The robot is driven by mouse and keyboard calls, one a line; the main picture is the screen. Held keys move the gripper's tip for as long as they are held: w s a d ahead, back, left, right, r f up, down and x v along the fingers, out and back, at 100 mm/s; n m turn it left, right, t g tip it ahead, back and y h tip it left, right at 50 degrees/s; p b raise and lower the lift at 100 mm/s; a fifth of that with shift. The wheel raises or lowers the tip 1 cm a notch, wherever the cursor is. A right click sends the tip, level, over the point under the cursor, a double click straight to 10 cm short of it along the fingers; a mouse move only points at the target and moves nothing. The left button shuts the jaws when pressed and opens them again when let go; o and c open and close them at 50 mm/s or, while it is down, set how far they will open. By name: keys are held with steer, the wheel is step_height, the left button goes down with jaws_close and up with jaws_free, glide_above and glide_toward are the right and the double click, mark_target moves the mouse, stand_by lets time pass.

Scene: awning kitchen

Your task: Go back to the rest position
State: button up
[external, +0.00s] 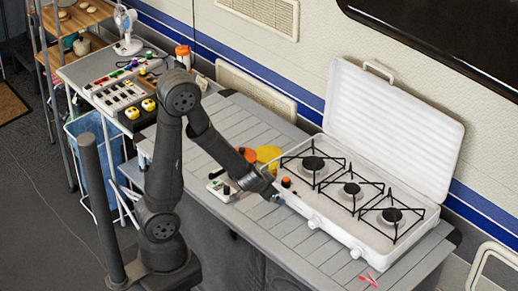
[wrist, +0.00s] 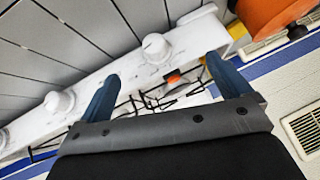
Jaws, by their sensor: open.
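My gripper (external: 272,194) hangs at the left front corner of the white gas stove (external: 335,228). In the wrist view the gripper (wrist: 162,68) has its two blue fingers spread apart, with nothing seen held between them. The stove's front panel and a white knob (wrist: 156,48) show beyond the fingers, with another knob (wrist: 59,102) to the left. I cannot tell if a finger touches the stove. My arm is bent, with its forearm reaching down to the right over the table.
The stove's lid (external: 395,120) stands open against the wall. An orange object (external: 246,155) and a yellow one (external: 268,154) sit behind my forearm. A side table (external: 120,85) with small items stands at the left. A small red item (external: 370,278) lies near the table's front edge.

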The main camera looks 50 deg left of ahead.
steer(key=shift+s+r, duration=0.25)
steer(key=shift+r, duration=0.1)
steer(key=shift+w+f, duration=0.1)
steer(key=shift+s+d+f+x, duration=0.1)
steer(key=shift+s+f+x, duration=0.05)
steer(key=shift+x, duration=0.9)
steer(key=shift+s+d+f+x, duration=0.1)
steer(key=shift+s+f+x, duration=0.05)
steer(key=shift+x, duration=0.9)
steer(key=shift+s+f+x, duration=0.15)
steer(key=shift+s+x, duration=0.05)
steer(key=shift+x, duration=0.9)
steer(key=shift+h, duration=0.3)
steer(key=shift+r, duration=0.1)
steer(key=w+r+v, duration=0.1)
steer(key=v, duration=0.6)
steer(key=x, duration=0.5)
steer(key=s+f+x, duration=0.1)
steer(key=x, duration=0.1)
steer(key=shift+f, duration=0.1)
steer(key=shift+a, duration=0.1)
